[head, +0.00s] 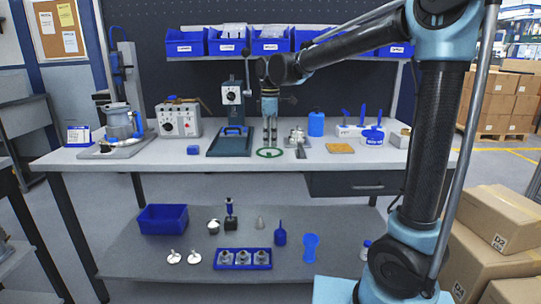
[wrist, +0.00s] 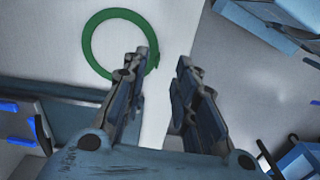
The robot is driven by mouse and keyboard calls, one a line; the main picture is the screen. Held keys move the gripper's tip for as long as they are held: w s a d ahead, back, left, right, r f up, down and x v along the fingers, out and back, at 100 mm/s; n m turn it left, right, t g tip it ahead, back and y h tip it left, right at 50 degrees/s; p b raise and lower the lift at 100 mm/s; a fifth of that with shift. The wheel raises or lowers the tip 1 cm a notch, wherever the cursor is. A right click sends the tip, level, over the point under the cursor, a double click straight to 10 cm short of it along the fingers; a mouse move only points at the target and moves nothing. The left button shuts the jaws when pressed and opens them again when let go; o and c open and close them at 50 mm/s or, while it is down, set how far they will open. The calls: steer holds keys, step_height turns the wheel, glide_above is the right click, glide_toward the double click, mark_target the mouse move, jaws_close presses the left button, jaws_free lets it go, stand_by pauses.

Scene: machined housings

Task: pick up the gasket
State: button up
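The gasket is a thin green ring (head: 270,157) lying flat on the light workbench top, near its front edge. In the wrist view the ring (wrist: 87,45) is at upper left, and the left finger covers part of its right side. My gripper (head: 269,143) points down over the bench at the ring. In the wrist view my gripper (wrist: 163,62) shows a clear gap between its fingers, with nothing in it. I cannot tell whether a fingertip touches the ring.
Metal parts (head: 298,138) stand close on the right, with an orange-brown pad (head: 340,148) beyond. Blue bins (head: 271,44) hang behind. A lower shelf (head: 190,280) holds more parts. Bench left of the press is partly clear.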

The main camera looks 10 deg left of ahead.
steer(key=shift+w+a+f, duration=0.1)
steer(key=shift+a+f, duration=0.05)
steer(key=shift+f, duration=1.1)
steer(key=shift+a+f, duration=0.15)
steer(key=shift+f, duration=1.1)
jaws_close()
